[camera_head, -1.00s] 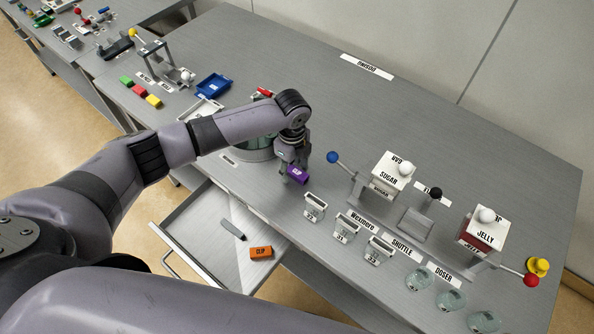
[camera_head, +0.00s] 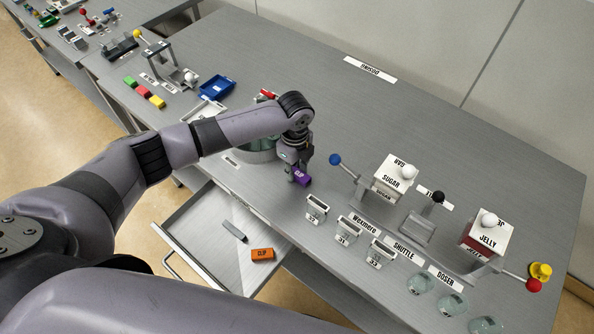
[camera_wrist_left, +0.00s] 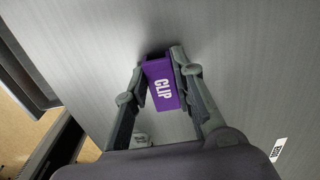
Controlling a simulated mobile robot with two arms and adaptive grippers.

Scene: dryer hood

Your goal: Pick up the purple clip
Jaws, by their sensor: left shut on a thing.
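The purple clip (camera_head: 301,177) is a small block with white CLIP lettering. In the head view it is at the fingertips of my left gripper (camera_head: 293,170), over the table near its front edge. In the left wrist view the purple clip (camera_wrist_left: 162,84) sits between the two fingers of the left gripper (camera_wrist_left: 161,62), which is shut on it. I cannot tell how far it is above the table top. My right gripper is not in view.
An open drawer (camera_head: 208,240) below holds an orange clip (camera_head: 262,254) and a grey marker-like piece (camera_head: 234,231). Small white labelled holders (camera_head: 316,208) stand right of the gripper, with SUGAR (camera_head: 393,178) and JELLY (camera_head: 486,236) dispensers beyond. The table's back middle is clear.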

